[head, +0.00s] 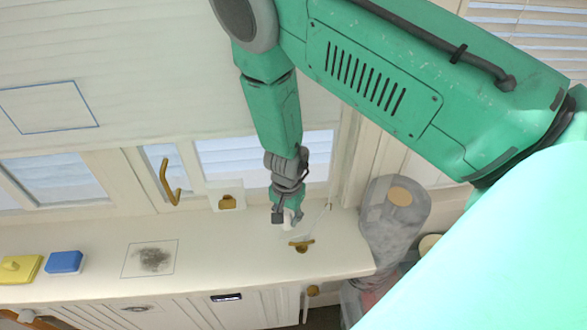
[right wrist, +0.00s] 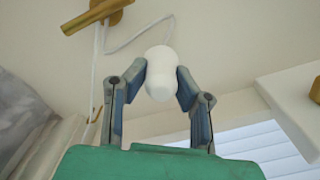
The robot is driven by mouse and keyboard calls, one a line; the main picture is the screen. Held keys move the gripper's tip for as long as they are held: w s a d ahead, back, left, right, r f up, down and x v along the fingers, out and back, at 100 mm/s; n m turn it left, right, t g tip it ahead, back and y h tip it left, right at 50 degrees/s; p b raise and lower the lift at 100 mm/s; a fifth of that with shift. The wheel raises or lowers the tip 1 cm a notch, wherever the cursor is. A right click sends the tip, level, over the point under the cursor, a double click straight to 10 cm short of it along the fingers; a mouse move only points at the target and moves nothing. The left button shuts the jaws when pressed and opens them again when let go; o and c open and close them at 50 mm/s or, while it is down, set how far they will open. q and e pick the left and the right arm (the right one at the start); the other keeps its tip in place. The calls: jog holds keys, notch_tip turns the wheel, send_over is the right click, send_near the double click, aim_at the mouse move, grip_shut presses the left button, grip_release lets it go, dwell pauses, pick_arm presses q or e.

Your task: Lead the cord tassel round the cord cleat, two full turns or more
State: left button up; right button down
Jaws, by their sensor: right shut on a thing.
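The white cord tassel (right wrist: 159,74) is between the two fingers of my right gripper (right wrist: 160,82), which is shut on it. In the head view my right gripper (head: 287,216) is above the sill, just behind and left of the brass cord cleat (head: 301,245). The cleat also shows at the top left of the right wrist view (right wrist: 95,16), apart from the tassel. The thin white cord (right wrist: 128,42) curves from the tassel to the cleat, and a strand hangs down beyond it. How far it goes round the cleat cannot be told. My left gripper is out of view.
A brass catch (head: 228,202) on a white plate and a brass window handle (head: 169,180) are left of my gripper.

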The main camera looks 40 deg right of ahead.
jog(key=shift+a, duration=1.25)
jog(key=shift+s+a, duration=0.35)
jog(key=shift+a, duration=0.4)
jog(key=shift+s+a, duration=0.35)
jog(key=shift+a, duration=0.35)
jog(key=shift+s+a+f+b, duration=0.1)
jog(key=shift+s+a+b, duration=0.4)
jog(key=shift+s, duration=0.1)
jog(key=shift+s+a, duration=0.4)
jog(key=shift+s, duration=0.05)
jog(key=shift+w, duration=0.1)
jog(key=shift+d+p, duration=0.1)
jog(key=shift+p, duration=0.2)
